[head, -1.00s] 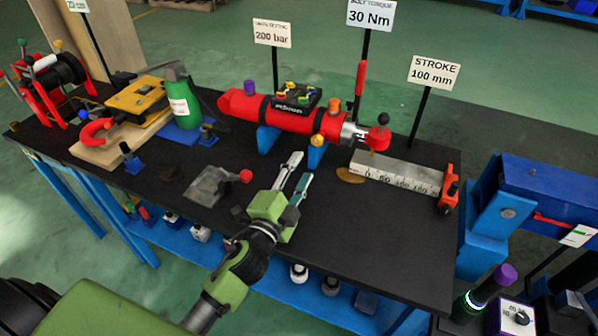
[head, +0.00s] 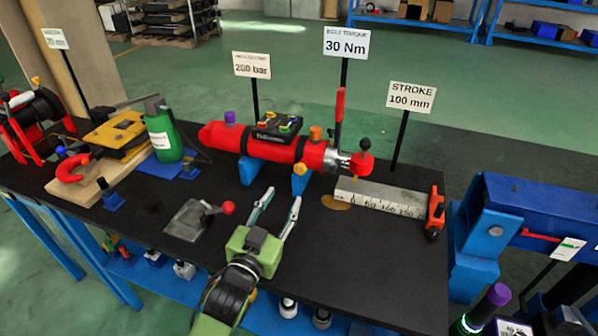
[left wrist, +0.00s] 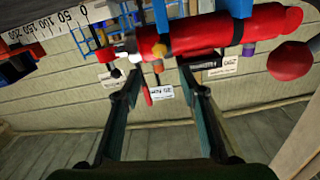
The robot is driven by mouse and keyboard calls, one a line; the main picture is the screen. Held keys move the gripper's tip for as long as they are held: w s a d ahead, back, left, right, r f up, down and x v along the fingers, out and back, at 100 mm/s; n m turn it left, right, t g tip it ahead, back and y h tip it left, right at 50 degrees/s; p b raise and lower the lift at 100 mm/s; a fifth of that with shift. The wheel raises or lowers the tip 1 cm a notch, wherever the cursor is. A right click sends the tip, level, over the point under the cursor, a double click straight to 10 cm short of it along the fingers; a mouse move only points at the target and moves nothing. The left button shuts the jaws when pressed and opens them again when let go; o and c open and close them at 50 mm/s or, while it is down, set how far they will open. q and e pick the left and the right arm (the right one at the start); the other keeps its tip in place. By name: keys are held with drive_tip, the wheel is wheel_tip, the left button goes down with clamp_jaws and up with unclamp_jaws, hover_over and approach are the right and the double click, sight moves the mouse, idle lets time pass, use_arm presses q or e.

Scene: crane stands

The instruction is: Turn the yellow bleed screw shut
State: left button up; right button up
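The red cylinder (head: 270,147) lies across blue cradles on the black bench. A small yellow-orange knob, apparently the bleed screw (head: 299,169), sticks out of its front side near the right end. In the left wrist view this screw (left wrist: 158,66) shows ahead, roughly between the fingertips. My left gripper (head: 283,197) is open and empty, in front of the cylinder and apart from the screw. Its two spread fingers also show in the left wrist view (left wrist: 160,74). My right gripper is not in view.
An orange knob (head: 316,132) and a purple knob (head: 230,117) stand on the cylinder. A grey block with a red-knobbed lever (head: 190,220) lies left of my gripper. A scale bar (head: 385,199) lies right, before the sign posts. The front right bench top is clear.

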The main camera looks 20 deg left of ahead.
sight(299, 170)
use_arm(q)
drive_tip(key=w+p, duration=0.1)
drive_tip(key=w, duration=1.2)
drive_tip(key=shift+d, duration=0.2)
clamp_jaws()
